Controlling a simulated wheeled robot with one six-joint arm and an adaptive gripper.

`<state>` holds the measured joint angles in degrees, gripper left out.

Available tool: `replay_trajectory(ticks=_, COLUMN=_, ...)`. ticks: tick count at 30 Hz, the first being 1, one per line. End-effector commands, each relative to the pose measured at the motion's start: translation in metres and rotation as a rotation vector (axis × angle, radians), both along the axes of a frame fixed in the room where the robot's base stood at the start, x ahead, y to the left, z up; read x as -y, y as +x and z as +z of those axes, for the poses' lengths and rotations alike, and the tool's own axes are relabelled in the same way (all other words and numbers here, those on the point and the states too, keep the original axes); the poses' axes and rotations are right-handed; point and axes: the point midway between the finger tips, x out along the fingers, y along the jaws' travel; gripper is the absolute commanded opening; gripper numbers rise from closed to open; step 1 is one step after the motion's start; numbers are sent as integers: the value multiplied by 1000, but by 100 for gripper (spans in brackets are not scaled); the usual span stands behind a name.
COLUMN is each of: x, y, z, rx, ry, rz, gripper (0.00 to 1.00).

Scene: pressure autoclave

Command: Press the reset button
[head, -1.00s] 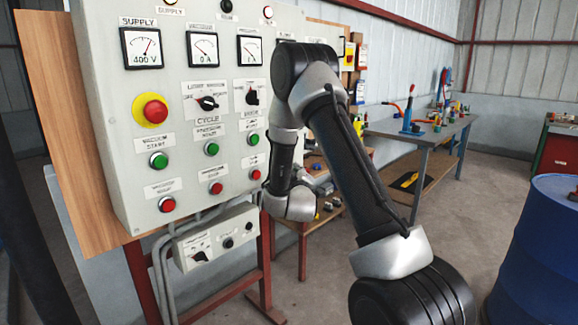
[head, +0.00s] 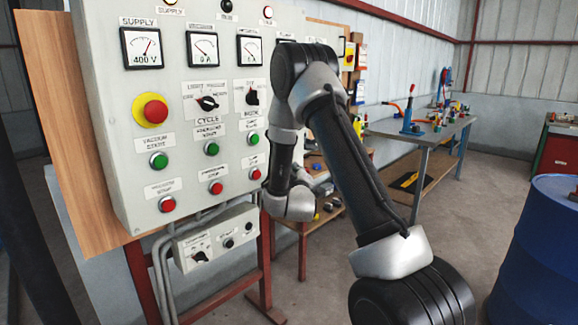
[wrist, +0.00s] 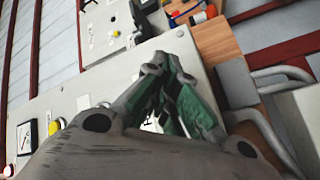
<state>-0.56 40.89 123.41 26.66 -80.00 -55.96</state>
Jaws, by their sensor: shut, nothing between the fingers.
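A grey control panel (head: 125,100) fills the left of the head view, with gauges, rotary switches, a red mushroom button (head: 155,111) on a yellow ring, green buttons (head: 159,160) and red buttons (head: 167,204). I cannot read a reset label on any of them. My arm covers the panel's right part. My gripper (wrist: 155,70) is shut and empty in the wrist view, with its fingertips over the pale panel face (wrist: 90,85). I cannot tell whether they touch it. In the head view the fingers are hidden behind my arm.
A small grey switch box (head: 216,238) hangs below the panel on a red frame (head: 265,250). Conduits run beside it. A workbench (head: 425,135) with tools stands behind. A blue drum (head: 540,245) is at the right. The floor between bench and drum is clear.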

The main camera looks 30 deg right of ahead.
Motion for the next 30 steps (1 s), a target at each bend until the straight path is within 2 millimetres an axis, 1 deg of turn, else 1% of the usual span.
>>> replay_trajectory(ticks=12, x=0, y=0, z=0, rx=0, ry=0, rz=0, gripper=0)
replay_trajectory(ticks=21, x=-3, y=8, z=0, rx=0, ry=0, rz=0, gripper=0)
replay_trajectory(ticks=30, x=-3, y=8, z=0, rx=0, ry=0, rz=0, gripper=0)
